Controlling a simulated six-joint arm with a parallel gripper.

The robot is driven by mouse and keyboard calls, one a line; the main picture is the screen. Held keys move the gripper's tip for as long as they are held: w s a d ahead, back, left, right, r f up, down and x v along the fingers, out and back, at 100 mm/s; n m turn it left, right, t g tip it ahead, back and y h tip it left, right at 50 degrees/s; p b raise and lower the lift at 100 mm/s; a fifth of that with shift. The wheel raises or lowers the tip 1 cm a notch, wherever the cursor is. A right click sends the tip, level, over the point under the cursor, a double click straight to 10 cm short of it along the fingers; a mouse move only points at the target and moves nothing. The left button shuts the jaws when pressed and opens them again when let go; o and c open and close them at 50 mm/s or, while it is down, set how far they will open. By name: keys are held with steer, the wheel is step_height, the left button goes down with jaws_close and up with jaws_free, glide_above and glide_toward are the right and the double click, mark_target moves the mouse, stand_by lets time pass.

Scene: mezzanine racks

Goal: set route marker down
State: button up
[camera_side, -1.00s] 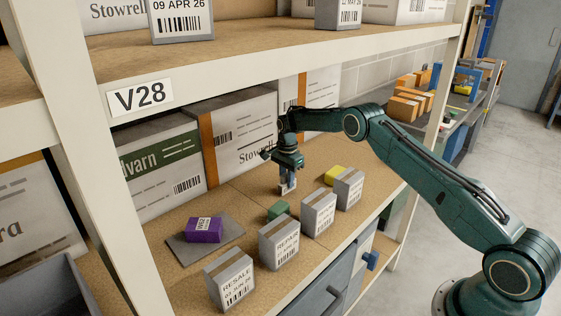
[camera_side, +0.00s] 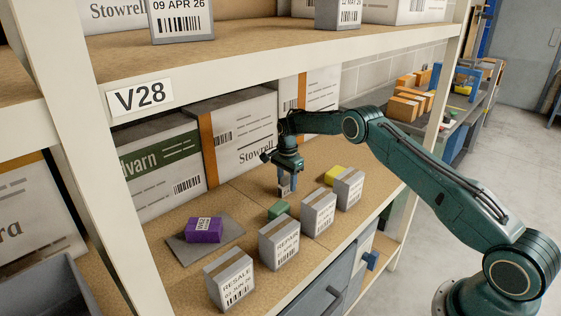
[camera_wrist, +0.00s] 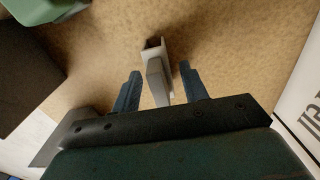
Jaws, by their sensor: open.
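The route marker appears to be the small white and grey upright piece with a dark end (camera_wrist: 155,72), standing on the tan shelf board in the wrist view. In the side view it shows small and partly hidden below the gripper (camera_side: 283,191). My gripper (camera_wrist: 158,80) is open, with one blue finger on each side of the piece and a visible gap on both sides. In the side view my gripper (camera_side: 287,183) points down at the middle of the shelf, in front of the large cartons. Whether the fingertips touch the board is hard to tell.
A purple labelled box (camera_side: 203,230) lies on a grey mat (camera_side: 180,250) at left. Large cartons (camera_side: 240,140) line the back. An upper shelf hangs overhead.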

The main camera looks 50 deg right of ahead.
steer(key=shift+r, duration=0.15)
step_height(320, 180, up, 14)
steer(key=shift+w+d+f, duration=0.2)
stand_by(0.5)
steer(key=o, duration=0.6)
steer(key=shift+o, duration=0.2)
steer(key=shift+f, duration=0.1)
